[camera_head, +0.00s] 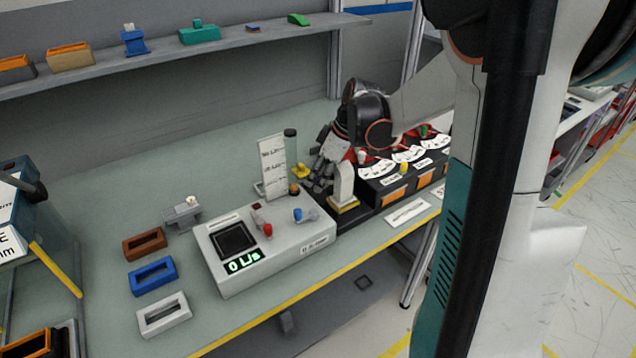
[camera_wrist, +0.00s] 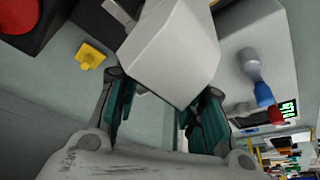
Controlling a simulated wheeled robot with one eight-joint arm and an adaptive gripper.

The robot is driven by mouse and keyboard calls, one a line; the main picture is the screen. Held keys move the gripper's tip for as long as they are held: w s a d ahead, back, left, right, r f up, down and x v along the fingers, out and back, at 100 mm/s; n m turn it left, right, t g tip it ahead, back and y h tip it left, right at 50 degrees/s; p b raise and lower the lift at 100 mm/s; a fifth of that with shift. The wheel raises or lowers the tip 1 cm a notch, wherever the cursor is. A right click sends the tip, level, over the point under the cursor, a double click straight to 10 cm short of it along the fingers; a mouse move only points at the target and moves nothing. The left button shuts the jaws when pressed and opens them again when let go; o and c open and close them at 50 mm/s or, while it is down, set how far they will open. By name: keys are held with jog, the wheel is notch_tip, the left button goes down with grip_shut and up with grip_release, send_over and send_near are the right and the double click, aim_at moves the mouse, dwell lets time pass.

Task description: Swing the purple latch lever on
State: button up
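I cannot make out a purple lever in either view; it may be hidden by my gripper or the pale block. My gripper (camera_head: 322,174) is low over the bench, between the grey console and the black module row. In the wrist view, its two teal-padded fingers (camera_wrist: 163,98) stand wide apart. A pale grey-white block (camera_wrist: 172,50) fills the space ahead of and between them; contact with the fingers is unclear. In the head view a pale upright block (camera_head: 342,184) on a yellow-edged base stands just right of the fingers.
The grey console (camera_head: 262,245) has a green display, a red control (camera_head: 267,229) and a blue lever (camera_head: 299,215). A yellow part (camera_wrist: 90,55) lies beside my gripper. Black modules with dials (camera_head: 395,183) stand to the right. Brown, blue and white frames (camera_head: 152,276) lie at left.

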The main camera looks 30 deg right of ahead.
jog(key=shift+w+a+f, duration=0.15)
jog(key=shift+w+f, duration=0.05)
jog(key=shift+f, duration=0.45)
grip_shut()
